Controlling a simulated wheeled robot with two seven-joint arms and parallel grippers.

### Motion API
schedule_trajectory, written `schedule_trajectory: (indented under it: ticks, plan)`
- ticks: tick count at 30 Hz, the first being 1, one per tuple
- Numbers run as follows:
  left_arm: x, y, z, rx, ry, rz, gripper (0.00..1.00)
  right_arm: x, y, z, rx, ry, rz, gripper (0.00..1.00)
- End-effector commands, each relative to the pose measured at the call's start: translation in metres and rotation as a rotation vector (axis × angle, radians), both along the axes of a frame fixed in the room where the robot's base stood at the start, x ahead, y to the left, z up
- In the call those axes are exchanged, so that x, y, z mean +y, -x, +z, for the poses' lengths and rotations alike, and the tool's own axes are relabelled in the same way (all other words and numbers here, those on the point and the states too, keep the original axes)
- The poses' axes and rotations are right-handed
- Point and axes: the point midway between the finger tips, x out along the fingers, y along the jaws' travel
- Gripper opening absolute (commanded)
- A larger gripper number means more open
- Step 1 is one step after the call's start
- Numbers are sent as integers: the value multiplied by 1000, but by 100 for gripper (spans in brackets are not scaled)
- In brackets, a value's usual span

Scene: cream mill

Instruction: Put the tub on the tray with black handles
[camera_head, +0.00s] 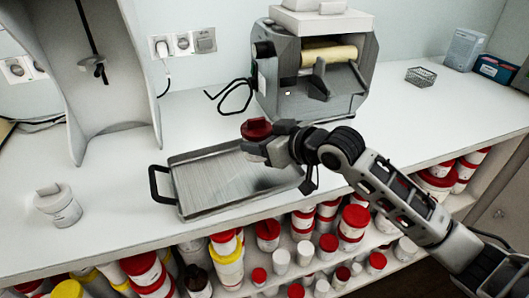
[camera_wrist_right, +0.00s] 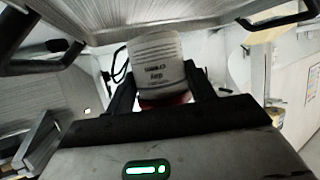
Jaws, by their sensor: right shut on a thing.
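A tub with a red lid (camera_head: 257,128) is held upright in my right gripper (camera_head: 262,149), over the far right part of the tray. The fingers hide most of its body in the head view. In the right wrist view, the tub's white labelled body (camera_wrist_right: 157,62) sits between the two fingers (camera_wrist_right: 165,92). The metal tray (camera_head: 212,181) lies on the white bench with a black handle (camera_head: 158,184) at its left end. I cannot tell whether the tub touches the tray. My left gripper is out of view.
A grey roller machine (camera_head: 318,75) stands behind the tray. A white tub (camera_head: 58,206) stands at the left of the bench. A small wire basket (camera_head: 421,77) is at the back right. Shelves below hold several tubs with red lids. The bench right of the machine is mostly clear.

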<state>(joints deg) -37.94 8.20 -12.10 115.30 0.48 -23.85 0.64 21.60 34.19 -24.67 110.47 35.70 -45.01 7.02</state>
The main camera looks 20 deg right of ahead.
Motion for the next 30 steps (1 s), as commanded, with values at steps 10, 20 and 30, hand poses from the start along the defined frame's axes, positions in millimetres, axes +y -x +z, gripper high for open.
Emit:
schedule_trajectory:
  ticks: [10, 20, 30]
  plan:
    - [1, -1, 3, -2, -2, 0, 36, -7, -5, -39, 0, 0, -1, 30]
    - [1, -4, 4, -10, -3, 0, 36, -7, -5, -42, -1, 0, -1, 30]
    - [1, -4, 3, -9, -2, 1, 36, -7, -5, -43, 0, 0, 0, 76]
